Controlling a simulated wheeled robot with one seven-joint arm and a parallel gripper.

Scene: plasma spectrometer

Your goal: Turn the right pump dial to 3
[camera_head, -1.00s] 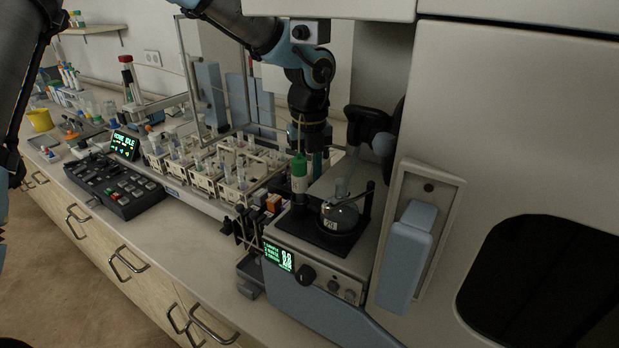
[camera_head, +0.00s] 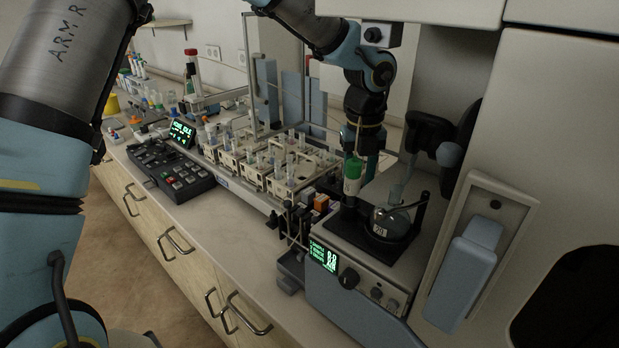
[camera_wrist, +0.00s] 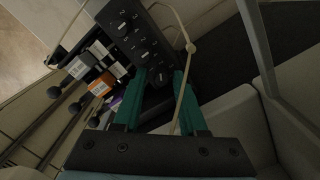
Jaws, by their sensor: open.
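My gripper (camera_wrist: 162,78) shows from above in the wrist view, its two teal fingers apart with nothing clearly held between them. A black panel (camera_wrist: 138,38) with several small dials lies beyond and partly between the fingertips. Small white marks show on it. I cannot tell which dial is the right pump dial or read its setting. In the head view, one teal finger (camera_head: 371,168) hangs below the dark wrist, beside a green and white cylinder (camera_head: 352,176). The panel cannot be made out there.
A round flask (camera_head: 391,223) stands on the instrument (camera_head: 330,290), which has a lit display (camera_head: 323,256) and front knobs (camera_head: 349,278). Small boxes (camera_wrist: 100,85) and a thin pale tube (camera_wrist: 190,47) lie near the fingers. Vial racks (camera_head: 285,180) stand left.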

